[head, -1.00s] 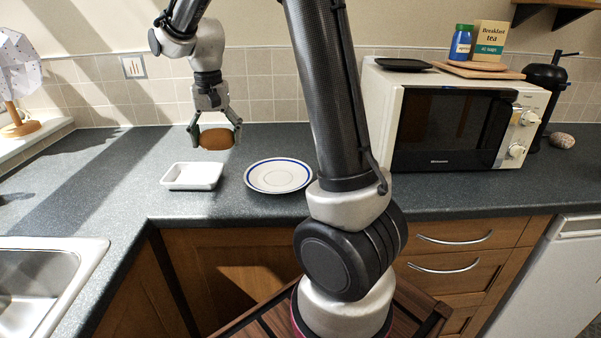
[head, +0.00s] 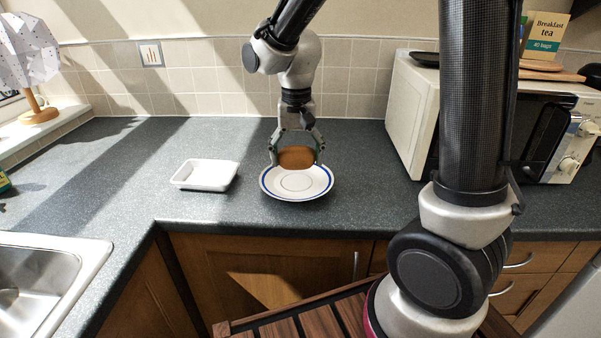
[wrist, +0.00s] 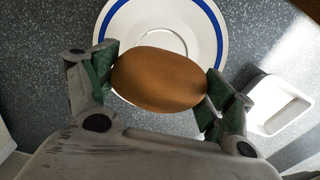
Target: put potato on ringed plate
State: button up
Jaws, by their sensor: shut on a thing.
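The brown potato (head: 297,157) is held between the fingers of my gripper (head: 297,150), which is shut on it. The potato also shows large in the wrist view (wrist: 159,79), with a green-padded finger on each side. The ringed plate (head: 297,190) is white with a blue ring and lies on the counter. In the head view the potato overlaps the plate's far part. In the wrist view it covers part of the plate (wrist: 160,20). The potato appears to be above the plate; the exact gap is hard to tell.
A white rectangular dish (head: 205,175) stands left of the plate, apart from it. A microwave (head: 405,110) stands at the right, and a sink (head: 40,285) is at the front left. The tiled wall (head: 210,85) is behind. Counter between dish and wall is clear.

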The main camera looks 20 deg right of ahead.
aim_at(296, 147)
jog(key=shift+f, duration=2.3)
jog(key=o, duration=1.1)
jog(key=shift+a+f, duration=0.1)
jog(key=shift+f, duration=0.05)
notch_tip(296, 147, up, 12)
jog(key=shift+f, duration=0.15)
jog(key=shift+r, duration=0.35)
jog(key=shift+s+d+r, duration=0.1)
jog(key=shift+d+r, duration=0.05)
jog(key=shift+d, duration=0.1)
jog(key=s+d+r+n+t, duration=0.1)
jog(key=s+d, duration=0.3)
jog(key=s, duration=0.2)
jog(key=s+d+r+n+t, duration=0.1)
jog(key=s+d+t, duration=0.1)
jog(key=s+d, duration=0.3)
jog(key=s+d+r+n+t, duration=0.1)
jog(key=s+d+r, duration=0.1)
jog(key=s+d, duration=0.3)
jog(key=shift+s+d, duration=0.15)
jog(key=shift+s, duration=0.55)
jog(key=shift+s+d, duration=0.1)
jog(key=shift+s, duration=0.55)
